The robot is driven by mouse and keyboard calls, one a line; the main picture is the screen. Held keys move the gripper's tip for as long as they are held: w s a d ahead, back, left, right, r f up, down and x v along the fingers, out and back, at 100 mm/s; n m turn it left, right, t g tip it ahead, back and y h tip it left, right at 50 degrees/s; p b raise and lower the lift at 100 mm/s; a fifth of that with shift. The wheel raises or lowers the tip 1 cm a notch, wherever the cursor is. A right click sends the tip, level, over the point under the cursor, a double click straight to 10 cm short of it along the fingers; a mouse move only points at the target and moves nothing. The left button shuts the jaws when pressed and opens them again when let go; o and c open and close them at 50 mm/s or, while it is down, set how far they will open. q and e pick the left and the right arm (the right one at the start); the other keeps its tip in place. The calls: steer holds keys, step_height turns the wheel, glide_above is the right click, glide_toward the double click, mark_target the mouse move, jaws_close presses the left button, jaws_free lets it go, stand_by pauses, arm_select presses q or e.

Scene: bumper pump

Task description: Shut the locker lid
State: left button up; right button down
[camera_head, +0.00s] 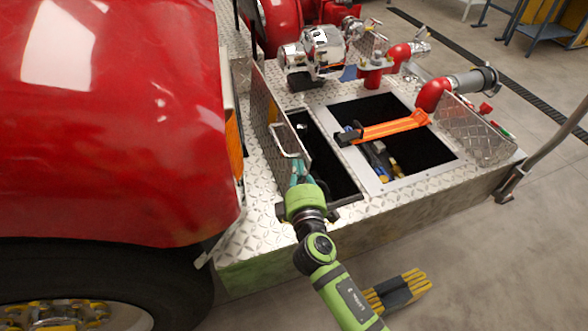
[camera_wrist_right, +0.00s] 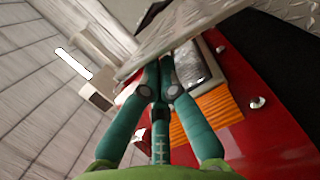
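The locker lid (camera_head: 266,118) is a diamond-plate panel with a bar handle, standing steeply raised along the left side of a dark open locker (camera_head: 328,160). In the right wrist view the lid (camera_wrist_right: 205,38) crosses the top as a pale patterned plate. My right gripper (camera_head: 297,168) is at the lid's near lower end, by the locker opening. Its teal fingers (camera_wrist_right: 160,64) are drawn together, with their tips at the lid's edge. I cannot tell whether they touch it. Nothing shows gripped between them. My left gripper is not in view.
A second open compartment (camera_head: 446,158) lies to the right, with an orange tool (camera_head: 390,128) across it. Red and chrome pump fittings (camera_head: 320,50) stand behind. The red truck body (camera_head: 110,120) is close on the left. A yellow-and-black object (camera_head: 398,290) lies on the floor.

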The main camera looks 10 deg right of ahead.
steer(key=shift+w+d+m+p, duration=0.15)
steer(key=shift+d+m, duration=0.05)
steer(key=shift+d, duration=0.3)
steer(key=shift+w+d+m+p, duration=0.1)
steer(key=shift+d+m+p, duration=0.1)
steer(key=shift+d, duration=0.3)
steer(key=w+d+f+m+p, duration=0.1)
steer(key=d+m, duration=0.2)
steer(key=d, duration=0.2)
steer(key=m+g+y+b, duration=0.2)
steer(key=m, duration=0.4)
glide_above(360, 199)
steer(key=a, duration=0.3)
step_height(360, 199, down, 10)
steer(key=d+f+b, duration=0.1)
steer(key=f, duration=0.1)
steer(key=d+f+m+b, duration=0.1)
steer(key=f+b, duration=0.1)
steer(key=f+m+y+b, duration=0.1)
steer(key=f, duration=0.1)
steer(key=shift+s+d+g+b, duration=0.15)
steer(key=shift+d+g+b, duration=0.15)
steer(key=shift+d, duration=0.1)
steer(key=shift+d+f+b, duration=0.1)
steer(key=shift+f+b, duration=0.7)
steer(key=shift+f, duration=0.25)
